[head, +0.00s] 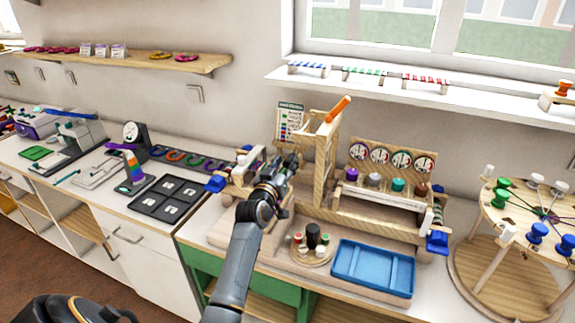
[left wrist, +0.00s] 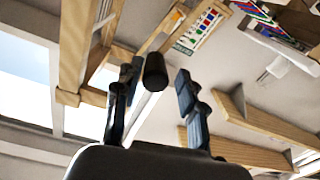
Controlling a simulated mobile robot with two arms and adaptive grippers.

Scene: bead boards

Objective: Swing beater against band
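A wooden frame (head: 322,165) stands on the bench, with an orange rod (head: 338,108) tilted across its top. My left gripper (head: 285,168) is just left of this frame. In the left wrist view a black cylinder (left wrist: 155,72), which may be the beater's head, shows on a pale shaft between the two fingers. The fingers (left wrist: 158,84) are apart, with a clear gap on the cylinder's right side; whether the left finger touches it I cannot tell. I cannot make out the band for certain. My right gripper is not in view.
A blue tray (head: 372,268) and a round wooden holder (head: 312,254) lie in front of the frame. A dial rack (head: 385,185) stands to its right. A round peg table (head: 530,215) is at far right. A black tray (head: 168,198) lies left.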

